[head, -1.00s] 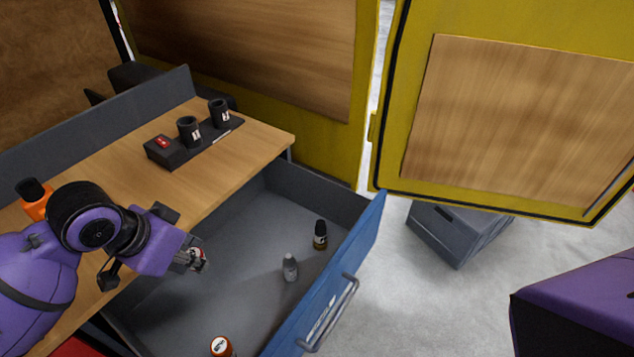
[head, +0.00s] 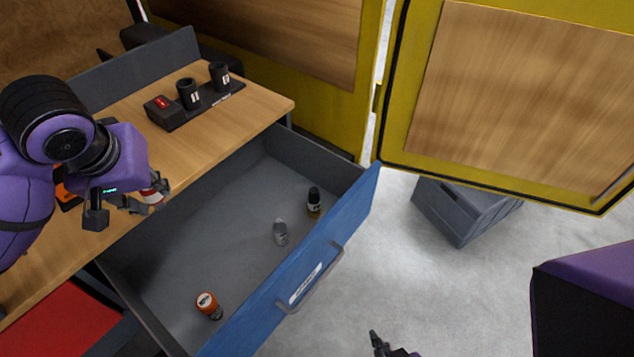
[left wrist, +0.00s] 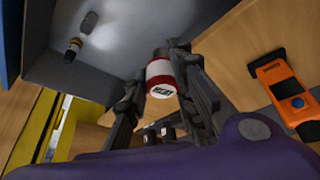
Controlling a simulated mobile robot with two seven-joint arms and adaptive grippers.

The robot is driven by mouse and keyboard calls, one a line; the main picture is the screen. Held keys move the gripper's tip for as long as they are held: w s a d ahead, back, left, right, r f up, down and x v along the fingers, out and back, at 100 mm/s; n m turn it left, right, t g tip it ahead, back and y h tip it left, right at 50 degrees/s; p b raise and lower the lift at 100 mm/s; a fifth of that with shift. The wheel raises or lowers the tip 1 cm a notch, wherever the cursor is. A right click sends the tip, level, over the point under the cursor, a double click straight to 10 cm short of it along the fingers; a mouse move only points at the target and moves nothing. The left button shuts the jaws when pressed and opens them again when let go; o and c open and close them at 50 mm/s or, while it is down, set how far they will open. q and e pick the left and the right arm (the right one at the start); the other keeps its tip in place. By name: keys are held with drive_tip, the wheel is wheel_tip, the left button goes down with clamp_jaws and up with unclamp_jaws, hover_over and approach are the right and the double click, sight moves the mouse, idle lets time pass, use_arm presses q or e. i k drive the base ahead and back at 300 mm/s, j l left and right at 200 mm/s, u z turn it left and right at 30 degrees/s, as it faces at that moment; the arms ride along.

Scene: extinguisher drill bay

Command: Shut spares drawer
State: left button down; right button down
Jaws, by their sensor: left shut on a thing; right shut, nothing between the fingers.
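The spares drawer (head: 318,281) stands pulled out below the wooden worktop, with a blue front, a grey handle (head: 312,281) and a white label. Inside it lie or stand an orange-capped bottle (head: 208,305), a grey bottle (head: 280,232) and a black-capped bottle (head: 314,201). My left gripper (head: 155,197) is shut on a red-and-white bottle (left wrist: 161,78), near the worktop's front edge at the drawer's left side. My right gripper (head: 380,343) shows at the bottom of the head view, in front of the drawer, shut and empty; most of it is out of frame.
A black holder (head: 210,104) with two dark cups and a red-labelled box stands on the worktop (head: 258,108). An orange device (left wrist: 284,90) lies on the worktop. A yellow door panel (head: 395,110) stands open behind, with a grey crate (head: 455,212) under it.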

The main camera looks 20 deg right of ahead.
sight(216, 236)
drive_tip(key=k+l, duration=0.1)
drive_tip(key=l, duration=0.3)
drive_tip(key=k+l, duration=0.1)
drive_tip(key=l, duration=0.35)
drive_tip(key=k+l, duration=0.1)
drive_tip(key=l, duration=0.3)
